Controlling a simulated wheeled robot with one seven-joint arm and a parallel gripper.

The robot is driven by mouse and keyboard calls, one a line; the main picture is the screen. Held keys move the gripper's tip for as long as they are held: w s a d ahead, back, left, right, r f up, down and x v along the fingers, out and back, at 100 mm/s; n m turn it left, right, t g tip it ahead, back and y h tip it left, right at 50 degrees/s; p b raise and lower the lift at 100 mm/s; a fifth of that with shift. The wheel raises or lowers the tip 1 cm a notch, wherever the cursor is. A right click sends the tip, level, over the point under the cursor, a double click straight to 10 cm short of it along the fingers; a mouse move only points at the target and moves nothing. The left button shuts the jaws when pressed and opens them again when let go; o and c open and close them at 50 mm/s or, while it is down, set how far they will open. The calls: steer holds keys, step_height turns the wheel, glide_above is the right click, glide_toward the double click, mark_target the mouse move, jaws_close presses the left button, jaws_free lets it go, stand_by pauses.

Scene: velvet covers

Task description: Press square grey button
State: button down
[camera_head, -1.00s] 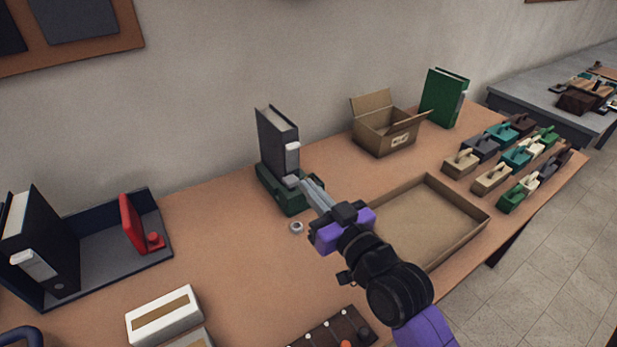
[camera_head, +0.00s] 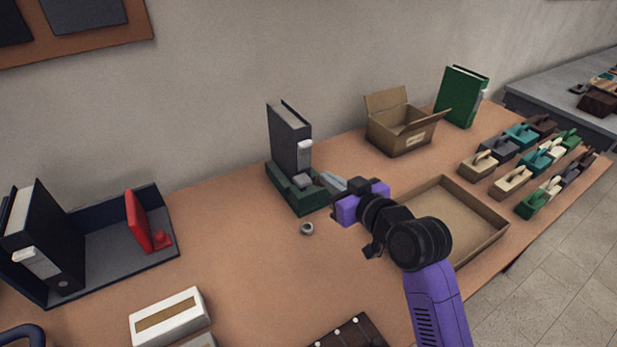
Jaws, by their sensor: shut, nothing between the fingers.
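A small square grey block, which looks like the button (camera_head: 302,180), sits at the front of a dark green tray (camera_head: 283,197). It is just in front of a grey binder (camera_head: 287,138) standing in that tray. My gripper (camera_head: 325,180) is shut and empty, with its pale grey fingers pointing left. The fingertips are close to the right side of the grey block; whether they touch it I cannot tell. The purple gripper body is to the right of the tray, over the table.
A small grey ring (camera_head: 307,228) lies in front of the tray. A shallow cardboard tray (camera_head: 492,222) and an open carton (camera_head: 398,140) are to the right. A blue tray (camera_head: 110,262) holds a black binder and a red upright piece (camera_head: 136,222). White boxes (camera_head: 168,316) lie in front.

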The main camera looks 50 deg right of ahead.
steer(key=p, duration=0.1)
glide_above(306, 186)
step_height(306, 186, down, 2)
steer(key=f, duration=0.3)
steer(key=shift+s, duration=0.35)
steer(key=shift+f, duration=0.65)
steer(key=shift+f+b, duration=1.05)
steer(key=shift+f, duration=0.45)
